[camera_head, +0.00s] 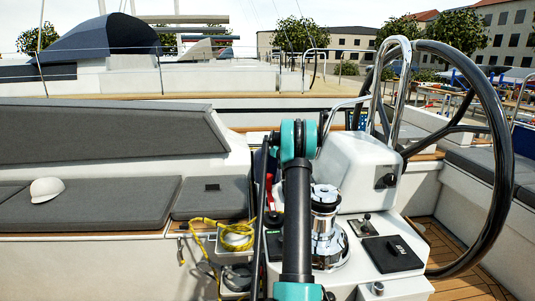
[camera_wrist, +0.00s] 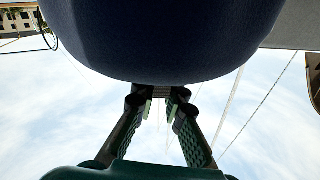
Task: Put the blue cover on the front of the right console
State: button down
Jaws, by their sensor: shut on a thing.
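The blue cover (camera_wrist: 160,40) is a large, smooth, dark blue rounded shape filling the top of the wrist view. My gripper (camera_wrist: 160,93) is shut on its lower edge, with both fingers reaching up to it.
A large black steering wheel (camera_head: 497,150) stands right of the console. A chrome winch (camera_head: 325,225) and a black hatch (camera_head: 392,254) are on the console base. A white cap (camera_head: 47,189) lies on the grey seat (camera_head: 110,203). A yellow rope (camera_head: 215,232) hangs left of my arm.

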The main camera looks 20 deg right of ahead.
jog(key=shift+f, duration=2.15)
jog(key=c, duration=1.6)
grip_release()
jog(key=shift+f, duration=0.1)
